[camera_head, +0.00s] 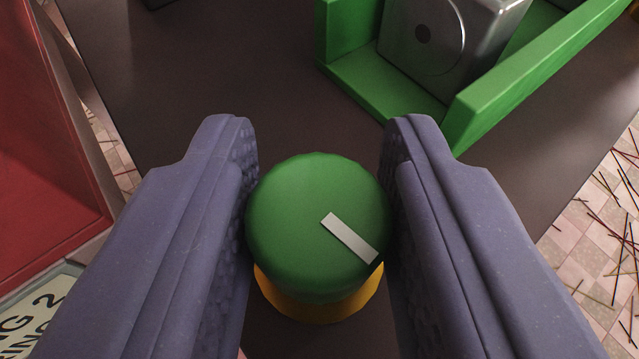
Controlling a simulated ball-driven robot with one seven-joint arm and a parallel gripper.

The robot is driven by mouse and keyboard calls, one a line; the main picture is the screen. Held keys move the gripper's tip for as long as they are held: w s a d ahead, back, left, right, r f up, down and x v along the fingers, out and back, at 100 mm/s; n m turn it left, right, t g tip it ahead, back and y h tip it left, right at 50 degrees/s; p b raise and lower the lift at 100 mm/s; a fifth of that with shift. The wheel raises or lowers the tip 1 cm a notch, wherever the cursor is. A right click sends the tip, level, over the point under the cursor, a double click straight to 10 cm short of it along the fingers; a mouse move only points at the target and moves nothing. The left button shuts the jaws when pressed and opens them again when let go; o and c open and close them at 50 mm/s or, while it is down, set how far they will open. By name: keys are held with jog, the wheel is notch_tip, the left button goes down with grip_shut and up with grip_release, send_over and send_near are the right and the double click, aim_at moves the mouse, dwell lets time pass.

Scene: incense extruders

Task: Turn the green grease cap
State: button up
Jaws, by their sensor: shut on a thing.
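The green grease cap (295,225) is a round knob with a white bar mark (349,239) on its top. The mark slants from the middle of the top down to the lower right edge. The cap sits over a yellow-orange base (318,299), which shows only along its lower edge. My gripper (319,215) is shut on the cap, with one purple-grey finger against its left side and the other against its right side. The fingers hide the sides of the cap.
A green open-sided tray (500,104) holding a metal block (480,30) with a round face stands at the upper right. A red panel (45,150) stands at the left, above a partly visible lettered plate (40,312). Thin sticks litter the tiled floor at the right.

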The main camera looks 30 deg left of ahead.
jog(key=m+h+p, duration=0.1)
jog(key=h, duration=0.1)
jog(key=m+t+h+p, duration=0.1)
jog(key=m+p, duration=0.1)
jog(key=shift+a+r+m+t+h, duration=0.1)
jog(key=shift+r+m+t+h, duration=0.1)
jog(key=shift+m+t+h, duration=0.15)
jog(key=shift+m+h+p, duration=0.45)
jog(key=shift+h+p, duration=0.2)
jog(key=shift+w+f, duration=0.1)
jog(key=o, duration=1)
jog(key=shift+c, duration=0.2)
